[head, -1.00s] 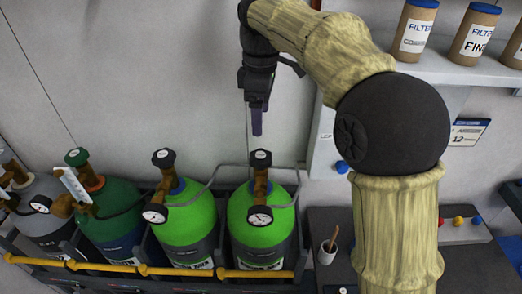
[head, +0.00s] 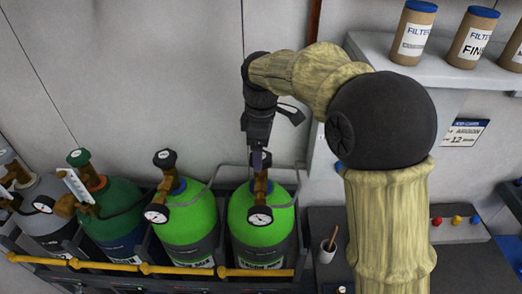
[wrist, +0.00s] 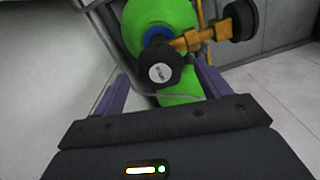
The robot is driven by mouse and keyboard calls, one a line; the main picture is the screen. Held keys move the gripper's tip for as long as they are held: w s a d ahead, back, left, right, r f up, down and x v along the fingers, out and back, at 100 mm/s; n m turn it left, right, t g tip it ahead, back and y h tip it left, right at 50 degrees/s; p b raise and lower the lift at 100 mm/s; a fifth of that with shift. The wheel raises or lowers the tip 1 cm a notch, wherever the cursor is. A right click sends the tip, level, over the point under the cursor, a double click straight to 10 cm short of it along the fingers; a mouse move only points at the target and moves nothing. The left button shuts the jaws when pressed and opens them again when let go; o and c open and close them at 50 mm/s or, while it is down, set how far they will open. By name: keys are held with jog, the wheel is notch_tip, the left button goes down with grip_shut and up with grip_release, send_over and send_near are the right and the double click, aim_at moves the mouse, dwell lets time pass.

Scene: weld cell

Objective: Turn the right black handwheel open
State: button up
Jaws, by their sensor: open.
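The right black handwheel (wrist: 159,72) sits on top of the right bright green cylinder (head: 250,233), above a brass valve (wrist: 192,40). In the head view my gripper (head: 257,162) points down right at this handwheel and covers much of it. In the wrist view the handwheel's round pale-marked cap faces the camera. My gripper's purple fingers (wrist: 160,82) are open, one on either side of the wheel, with gaps showing. I cannot tell whether the fingertips reach down to the wheel's rim.
A second bright green cylinder with its own black handwheel (head: 165,158) stands to the left. Farther left are a dark green cylinder (head: 112,217) and a grey one (head: 47,218). A yellow rail (head: 140,269) runs in front. A shelf with filter cans (head: 413,32) is at upper right.

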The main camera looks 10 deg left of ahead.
jog(key=shift+f, duration=0.8)
jog(key=c, duration=1)
